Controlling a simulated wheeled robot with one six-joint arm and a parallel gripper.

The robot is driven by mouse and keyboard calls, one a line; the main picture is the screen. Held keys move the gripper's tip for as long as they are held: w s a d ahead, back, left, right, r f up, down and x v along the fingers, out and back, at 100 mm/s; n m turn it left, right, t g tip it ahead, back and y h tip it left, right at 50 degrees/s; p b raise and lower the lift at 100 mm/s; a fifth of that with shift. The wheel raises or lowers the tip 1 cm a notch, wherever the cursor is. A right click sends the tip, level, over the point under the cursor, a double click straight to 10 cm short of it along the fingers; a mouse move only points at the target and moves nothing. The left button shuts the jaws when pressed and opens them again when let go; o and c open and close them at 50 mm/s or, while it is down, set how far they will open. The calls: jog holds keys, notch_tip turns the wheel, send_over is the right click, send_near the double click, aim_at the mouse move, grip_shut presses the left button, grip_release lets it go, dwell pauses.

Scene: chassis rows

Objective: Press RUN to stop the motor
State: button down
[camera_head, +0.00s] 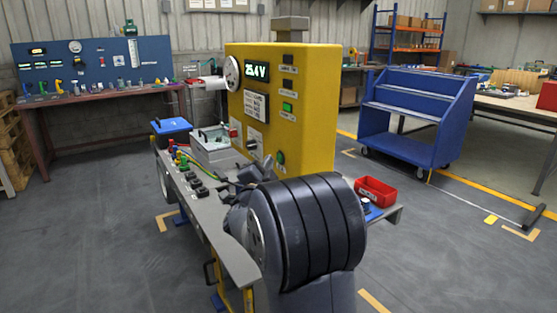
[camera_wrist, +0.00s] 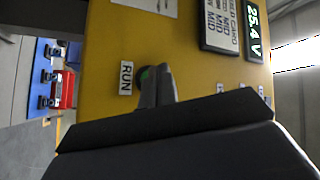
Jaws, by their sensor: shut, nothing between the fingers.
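A yellow control cabinet (camera_head: 315,110) stands on the bench, and its face fills much of the wrist view (camera_wrist: 105,50). The RUN label (camera_wrist: 126,77) is beside a round green button (camera_wrist: 146,74), partly hidden behind my fingers. A green button also shows low on the cabinet in the head view (camera_head: 281,157). My gripper (camera_wrist: 157,74) is shut and empty, its fingertips over the button in the wrist view. I cannot tell whether they touch it. The display (camera_head: 257,70) reads 25.4 V. I cannot identify the motor.
A blue cart (camera_head: 405,112) stands behind at the right. The floor at left is clear.

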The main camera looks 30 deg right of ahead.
jog(key=shift+s+a, duration=0.1)
jog(key=shift+a, duration=2.4)
jog(key=a, duration=0.5)
jog(key=shift+s+a, duration=0.1)
jog(key=shift+a, duration=0.3)
jog(key=shift+d, duration=0.15)
jog(key=d+p, duration=0.2)
jog(key=d, duration=0.5)
jog(key=shift+d+r, duration=0.15)
jog(key=shift+d, duration=0.15)
